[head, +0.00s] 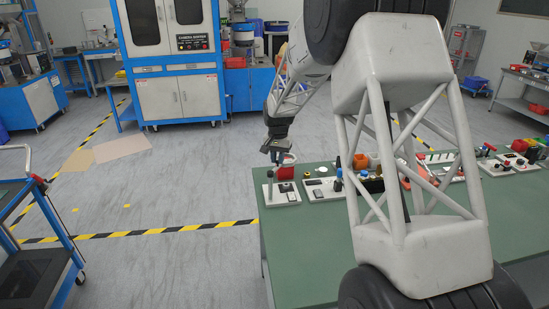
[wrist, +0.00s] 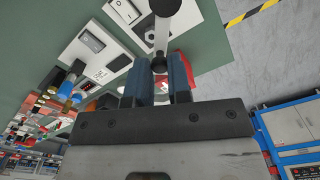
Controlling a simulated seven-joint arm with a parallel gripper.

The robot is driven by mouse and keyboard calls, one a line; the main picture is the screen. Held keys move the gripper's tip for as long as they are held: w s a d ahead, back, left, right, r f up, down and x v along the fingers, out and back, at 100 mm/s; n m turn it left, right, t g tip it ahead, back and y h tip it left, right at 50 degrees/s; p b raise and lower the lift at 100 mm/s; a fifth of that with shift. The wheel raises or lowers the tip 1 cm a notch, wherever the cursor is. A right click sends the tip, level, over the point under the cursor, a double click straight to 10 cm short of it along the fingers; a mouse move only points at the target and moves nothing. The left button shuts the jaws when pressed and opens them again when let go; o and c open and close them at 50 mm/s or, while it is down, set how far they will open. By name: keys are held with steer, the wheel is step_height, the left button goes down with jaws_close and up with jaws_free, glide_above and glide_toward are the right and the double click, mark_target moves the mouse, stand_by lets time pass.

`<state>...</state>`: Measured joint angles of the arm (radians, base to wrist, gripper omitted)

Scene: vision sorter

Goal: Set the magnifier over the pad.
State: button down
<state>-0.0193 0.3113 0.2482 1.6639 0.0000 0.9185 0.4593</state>
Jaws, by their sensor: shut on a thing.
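In the wrist view, my gripper (wrist: 161,85) is shut on a dark knob at the end of a pale rod (wrist: 161,35), which I take to be the magnifier's arm. The rod runs to a dark round piece at the top of that view. No lens shows clearly. A dark flat patch (wrist: 118,63), perhaps the pad, lies on a white plate left of the fingers. A red container (head: 285,170) stands just behind my gripper; the fingers partly hide a red thing in the wrist view.
More plates with coloured knobs and bottles fill the green table (head: 300,250) to the right, partly hidden by my arm. The table's front is bare. Open floor lies left.

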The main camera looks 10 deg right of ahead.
steer(key=shift+s+d+m, duration=0.3)
steer(key=shift+s+m, duration=0.05)
steer(key=shift+m, duration=0.65)
steer(key=c, duration=1.1)
jaws_free()
steer(key=shift+o, duration=0.2)
steer(key=shift+r, duration=0.15)
step_height(320, 180, up, 8)
steer(key=shift+f, duration=0.2)
